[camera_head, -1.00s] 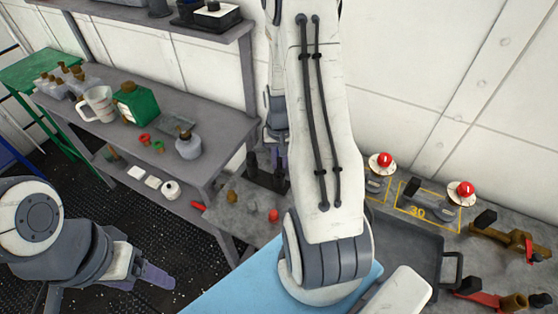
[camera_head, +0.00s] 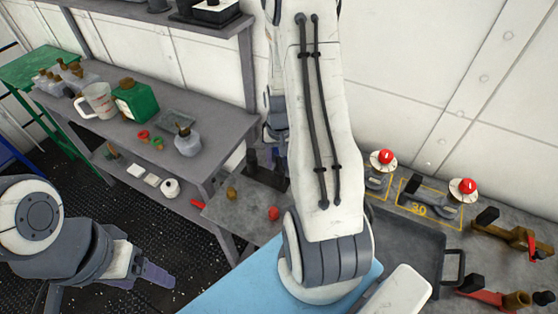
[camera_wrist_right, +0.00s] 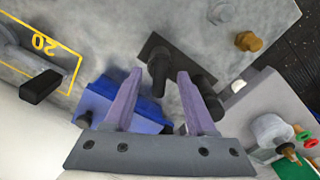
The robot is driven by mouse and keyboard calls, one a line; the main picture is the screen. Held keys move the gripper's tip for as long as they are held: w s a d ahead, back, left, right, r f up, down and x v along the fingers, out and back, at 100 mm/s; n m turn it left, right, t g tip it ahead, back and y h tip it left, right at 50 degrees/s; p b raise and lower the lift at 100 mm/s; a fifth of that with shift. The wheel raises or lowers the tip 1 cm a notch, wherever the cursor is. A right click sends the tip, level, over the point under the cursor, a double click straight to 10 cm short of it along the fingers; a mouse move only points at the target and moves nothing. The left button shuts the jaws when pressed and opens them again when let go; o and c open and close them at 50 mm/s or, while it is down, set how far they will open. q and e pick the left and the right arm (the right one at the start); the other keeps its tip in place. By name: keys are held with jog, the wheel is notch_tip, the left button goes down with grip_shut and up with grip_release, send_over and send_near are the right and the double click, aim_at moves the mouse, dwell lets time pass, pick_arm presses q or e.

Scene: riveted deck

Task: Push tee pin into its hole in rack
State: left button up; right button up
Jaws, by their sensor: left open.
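In the right wrist view, the two purple fingers of my right gripper (camera_wrist_right: 155,85) stand apart, with a dark upright pin-like piece (camera_wrist_right: 158,68) showing in the gap between them. I cannot tell whether the fingers touch it. It rises from a black plate (camera_wrist_right: 180,55) that carries another dark piece (camera_wrist_right: 209,98) beyond the right finger. I cannot make out a tee shape or a hole. A blue block (camera_wrist_right: 95,103) lies behind the left finger. In the head view, dark pieces (camera_head: 265,168) are partly hidden by my right arm. My left gripper (camera_head: 155,276) is open and empty over the dark floor.
A brown knob (camera_wrist_right: 248,41) and grey piece (camera_wrist_right: 220,12) stand near the plate. A dark tray (camera_head: 412,245) and red-topped fixtures (camera_head: 385,157) are on the right. A grey shelf bench (camera_head: 222,125) with a green box (camera_head: 137,102) is on the left.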

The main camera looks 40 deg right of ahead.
jog(key=shift+r, duration=0.15)
jog(key=shift+w+r, duration=0.1)
jog(key=shift+r, duration=0.25)
notch_tip(320, 180, up, 10)
jog(key=b, duration=0.1)
jog(key=shift+f, duration=0.25)
jog(key=s+a+r+n, duration=0.1)
jog(key=a+n, duration=0.1)
jog(key=a, duration=0.5)
jog(key=s+a+r+n+b, duration=0.1)
jog(key=a+r+n, duration=0.15)
jog(key=a, duration=0.35)
jog(key=s+a+r+n, duration=0.1)
jog(key=a+n, duration=0.2)
jog(key=a, duration=0.4)
jog(key=s+a+r+n+y, duration=0.1)
jog(key=s+a+n, duration=0.6)
jog(key=s+a, duration=0.4)
jog(key=shift+s+r+b, duration=0.25)
jog(key=shift+s+b, duration=0.05)
jog(key=shift+s, duration=0.8)
